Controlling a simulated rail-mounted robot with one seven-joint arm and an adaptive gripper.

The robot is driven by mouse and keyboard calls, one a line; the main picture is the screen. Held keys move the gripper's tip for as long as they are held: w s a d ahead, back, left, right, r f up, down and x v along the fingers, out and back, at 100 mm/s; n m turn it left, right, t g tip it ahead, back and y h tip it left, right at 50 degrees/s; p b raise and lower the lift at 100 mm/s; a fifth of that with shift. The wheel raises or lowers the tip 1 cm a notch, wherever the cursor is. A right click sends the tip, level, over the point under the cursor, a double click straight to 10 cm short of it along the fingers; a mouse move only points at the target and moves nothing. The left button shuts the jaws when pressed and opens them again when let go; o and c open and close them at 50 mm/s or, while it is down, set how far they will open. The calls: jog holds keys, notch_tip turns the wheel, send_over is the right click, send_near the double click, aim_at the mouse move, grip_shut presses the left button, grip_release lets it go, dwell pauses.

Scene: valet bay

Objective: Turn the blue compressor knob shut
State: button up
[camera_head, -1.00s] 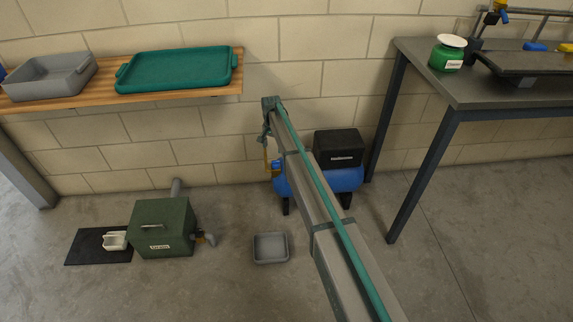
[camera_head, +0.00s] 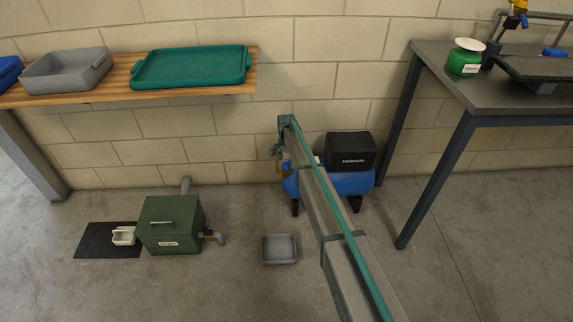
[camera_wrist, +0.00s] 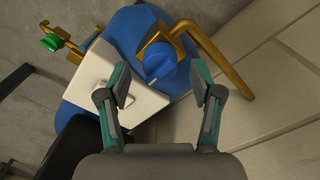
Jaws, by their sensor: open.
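The blue compressor knob (camera_wrist: 158,62) sits on a brass fitting beside the compressor's blue tank (camera_head: 352,183). In the wrist view it lies just beyond and between my fingertips, with a gap on both sides. My gripper (camera_wrist: 160,84) is open and empty. In the head view my gripper (camera_head: 277,151) is small, above the left end of the compressor; the knob's details are hard to make out there. My arm covers part of the tank.
A bent brass pipe (camera_wrist: 226,70) runs close to the right finger. A white box (camera_wrist: 135,98) lies by the left finger, and a green knob (camera_wrist: 50,43) is farther left. A grey bin (camera_head: 279,249) and green box (camera_head: 171,225) stand on the floor; a bench (camera_head: 478,92) is right.

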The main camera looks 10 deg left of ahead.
jog(key=shift+f, duration=0.85)
jog(key=c, duration=1.1)
jog(key=shift+c, duration=0.2)
